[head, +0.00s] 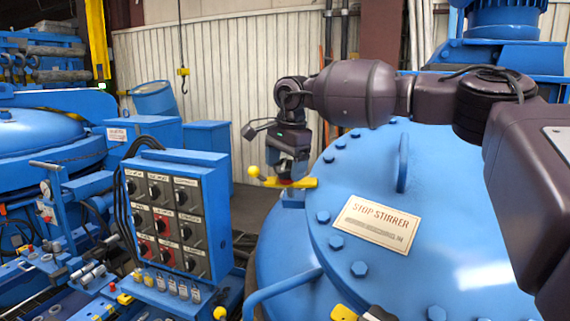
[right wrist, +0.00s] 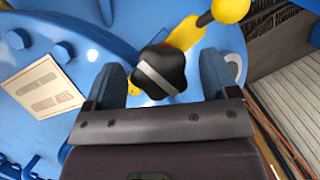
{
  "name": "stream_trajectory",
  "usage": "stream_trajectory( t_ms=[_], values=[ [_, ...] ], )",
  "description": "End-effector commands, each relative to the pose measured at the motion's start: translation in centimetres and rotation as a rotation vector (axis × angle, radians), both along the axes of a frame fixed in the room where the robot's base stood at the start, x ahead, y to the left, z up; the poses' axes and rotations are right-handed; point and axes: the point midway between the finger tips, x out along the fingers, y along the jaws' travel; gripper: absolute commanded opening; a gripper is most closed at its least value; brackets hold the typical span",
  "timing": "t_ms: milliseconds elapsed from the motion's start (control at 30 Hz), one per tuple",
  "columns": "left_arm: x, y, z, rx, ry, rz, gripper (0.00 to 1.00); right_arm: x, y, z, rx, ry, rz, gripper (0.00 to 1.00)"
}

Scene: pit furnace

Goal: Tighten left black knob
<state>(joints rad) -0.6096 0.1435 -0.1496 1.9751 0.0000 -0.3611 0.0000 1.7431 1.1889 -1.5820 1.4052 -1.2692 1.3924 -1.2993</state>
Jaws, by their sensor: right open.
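A black lobed knob (right wrist: 160,74) with a grey stripe shows in the right wrist view, over yellow hardware on the rim of the blue furnace lid (right wrist: 75,55). My right gripper (right wrist: 163,82) is open, with one finger on each side of the knob; I cannot tell whether either finger touches it. In the head view the right gripper (head: 289,168) points down over a yellow bracket (head: 303,183) at the lid's far left edge. The gripper hides the knob there. My left gripper is not in view.
A yellow ball-ended handle (right wrist: 230,10) sticks out close to the right finger. The lid carries bolts, a grab handle (head: 403,162) and a "STOP STIRRER" plate (head: 376,222). A switch box (head: 178,215) stands left. Another black part (head: 378,314) shows at the bottom edge.

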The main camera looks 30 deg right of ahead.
Motion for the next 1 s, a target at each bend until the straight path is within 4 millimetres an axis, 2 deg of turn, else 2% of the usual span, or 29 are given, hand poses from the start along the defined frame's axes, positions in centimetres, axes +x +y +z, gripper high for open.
stream_trajectory(
  t_ms=[267, 500, 600, 1000],
  values=[
    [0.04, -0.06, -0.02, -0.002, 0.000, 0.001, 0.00, 0.02, 0.01, -0.11, 0.000, 0.000, 0.000, 0.80],
    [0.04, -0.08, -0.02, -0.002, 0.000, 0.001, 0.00, 0.02, 0.02, -0.09, 0.000, 0.000, 0.000, 0.43],
    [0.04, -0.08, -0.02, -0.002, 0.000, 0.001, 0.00, 0.02, 0.01, -0.08, 0.000, 0.000, 0.000, 0.31],
    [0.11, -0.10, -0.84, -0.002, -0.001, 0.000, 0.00, 0.00, -0.04, -0.25, 0.024, -0.028, -0.083, 0.31]
  ],
)
